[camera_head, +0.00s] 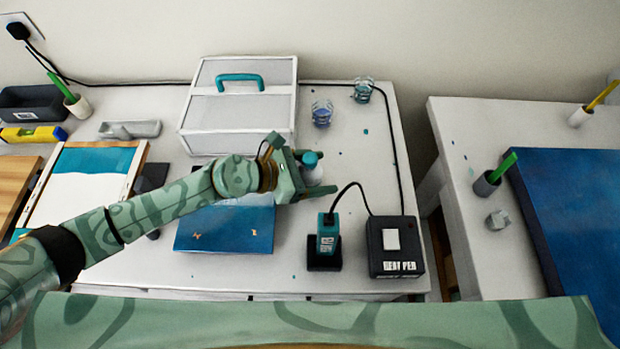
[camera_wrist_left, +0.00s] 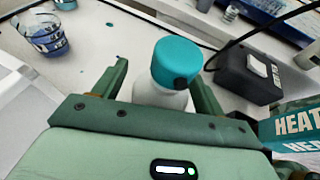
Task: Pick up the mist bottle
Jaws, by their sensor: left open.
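The mist bottle (camera_head: 311,168) is white with a teal cap and stands upright on the white table. In the left wrist view the bottle (camera_wrist_left: 170,75) is between the two fingers, its cap rising above them and its lower body hidden by the gripper. My left gripper (camera_head: 304,174) is open around the bottle. In the wrist view its fingers (camera_wrist_left: 158,90) show on either side of it, and I cannot tell if they touch it. My right gripper is not in view.
A teal heat tool (camera_head: 327,238) stands in front of the bottle, cabled to a black box (camera_head: 394,246). A blue panel (camera_head: 226,230) lies under my left arm. A white case (camera_head: 238,105) and two glass cups (camera_head: 322,113) (camera_head: 363,90) are behind.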

